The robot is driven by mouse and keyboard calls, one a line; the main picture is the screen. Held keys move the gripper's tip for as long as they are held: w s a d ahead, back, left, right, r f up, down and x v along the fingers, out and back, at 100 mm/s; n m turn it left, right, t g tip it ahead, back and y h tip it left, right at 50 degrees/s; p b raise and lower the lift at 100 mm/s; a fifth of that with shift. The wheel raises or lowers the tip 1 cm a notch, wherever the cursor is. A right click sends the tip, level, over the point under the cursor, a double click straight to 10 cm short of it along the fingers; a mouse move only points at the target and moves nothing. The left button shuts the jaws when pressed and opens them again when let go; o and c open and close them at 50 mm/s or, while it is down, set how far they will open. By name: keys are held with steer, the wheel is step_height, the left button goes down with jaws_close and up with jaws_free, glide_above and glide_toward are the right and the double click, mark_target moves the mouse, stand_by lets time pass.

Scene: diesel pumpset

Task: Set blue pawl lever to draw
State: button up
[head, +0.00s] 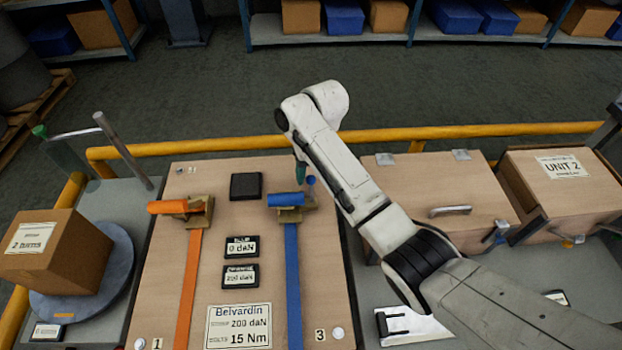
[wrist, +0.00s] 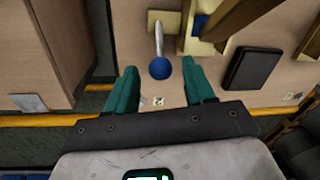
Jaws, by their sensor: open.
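The blue pawl lever shows in the wrist view as a thin grey rod with a blue ball knob (wrist: 160,68). The knob (head: 311,181) is small in the head view, at the far right of the blue ratchet (head: 290,215). My gripper (wrist: 162,80) is open, its teal fingers apart on either side of the knob in the wrist picture. I cannot tell whether a finger touches it or how far away it is. In the head view my gripper (head: 300,172) is partly hidden by my arm. No draw mark is readable near the lever.
The blue strap (head: 292,285) runs forward on the wooden board from the blue ratchet. An orange ratchet (head: 182,208) stands left. A black pad (head: 246,186) lies between them. A yellow rail (head: 230,143) crosses behind. A wooden box with a handle (head: 435,200) stands right.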

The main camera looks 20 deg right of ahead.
mark_target(311, 190)
steer(key=shift+a+f, duration=0.15)
steer(key=shift+f, duration=1.15)
steer(key=shift+c, duration=0.2)
jaws_close()
